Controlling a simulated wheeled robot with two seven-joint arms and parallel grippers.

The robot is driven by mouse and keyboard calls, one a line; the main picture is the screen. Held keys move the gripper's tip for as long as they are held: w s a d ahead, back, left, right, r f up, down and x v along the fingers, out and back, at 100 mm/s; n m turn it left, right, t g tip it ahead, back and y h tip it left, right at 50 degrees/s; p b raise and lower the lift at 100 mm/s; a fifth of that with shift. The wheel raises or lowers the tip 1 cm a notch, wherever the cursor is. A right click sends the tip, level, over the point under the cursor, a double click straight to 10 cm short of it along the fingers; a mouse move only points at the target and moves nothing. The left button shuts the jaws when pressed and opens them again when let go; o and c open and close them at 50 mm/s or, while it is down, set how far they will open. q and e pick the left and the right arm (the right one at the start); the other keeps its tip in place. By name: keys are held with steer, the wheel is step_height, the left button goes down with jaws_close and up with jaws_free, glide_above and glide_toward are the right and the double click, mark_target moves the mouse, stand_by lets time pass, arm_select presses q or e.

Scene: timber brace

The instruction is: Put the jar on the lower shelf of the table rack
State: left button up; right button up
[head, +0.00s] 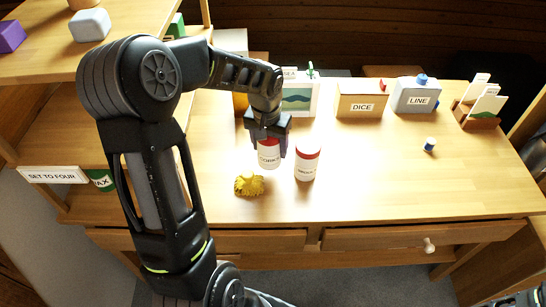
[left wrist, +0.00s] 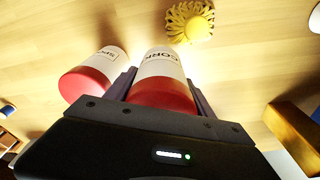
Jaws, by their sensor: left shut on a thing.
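A white jar with a red lid and a label starting "COR" (head: 268,156) stands upright at the table's middle; it also shows in the left wrist view (left wrist: 160,75). My left gripper (head: 268,138) is shut on it from above, with its fingers on either side near the lid. I cannot tell whether the jar touches the table. A second red-lidded white jar (head: 307,165) stands just right of it. The rack at the left has an upper shelf (head: 45,62) and a lower shelf (head: 90,135); my left arm hides part of both.
A yellow pompom-like thing (head: 249,185) lies in front of the held jar. A DICE box (head: 362,100), a LINE box (head: 417,95) and a card holder (head: 478,115) stand at the back right. A small blue-topped item (head: 429,145) is at right. The front right tabletop is clear.

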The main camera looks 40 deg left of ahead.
mark_target(270, 157)
arm_select(q)
steer(key=shift+f, duration=0.4)
steer(key=shift+f, duration=1.85)
steer(key=shift+f, duration=0.1)
steer(key=shift+f, duration=0.15)
steer(key=o, duration=1.5)
steer(key=shift+c, duration=0.2)
steer(key=shift+r, duration=0.2)
steer(key=r, duration=0.4)
steer(key=s+r, duration=0.1)
steer(key=r, duration=0.7)
steer(key=shift+s+d, duration=0.2)
